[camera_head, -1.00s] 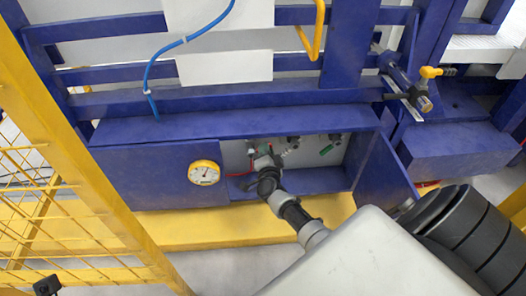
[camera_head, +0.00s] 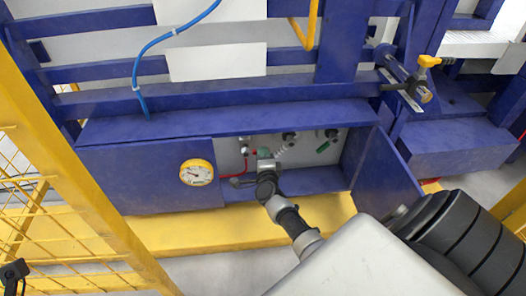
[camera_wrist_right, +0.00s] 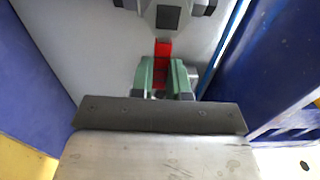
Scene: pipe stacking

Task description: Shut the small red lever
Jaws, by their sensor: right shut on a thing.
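The small red lever (camera_wrist_right: 163,48) shows in the right wrist view as a red strip between the green fingers of my right gripper (camera_wrist_right: 166,82). The gripper is shut on it, and the fingers hide its lower part. In the head view my right gripper (camera_head: 265,158) reaches into the open blue cabinet, in front of its pale back panel (camera_head: 233,157). The lever cannot be made out there.
A yellow-rimmed gauge (camera_head: 196,172) sits on the cabinet front, left of the opening. The open blue door (camera_head: 388,172) stands close to the right of my arm. Several valve fittings (camera_head: 289,136) line the panel. A yellow mesh fence (camera_head: 80,200) stands at the left.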

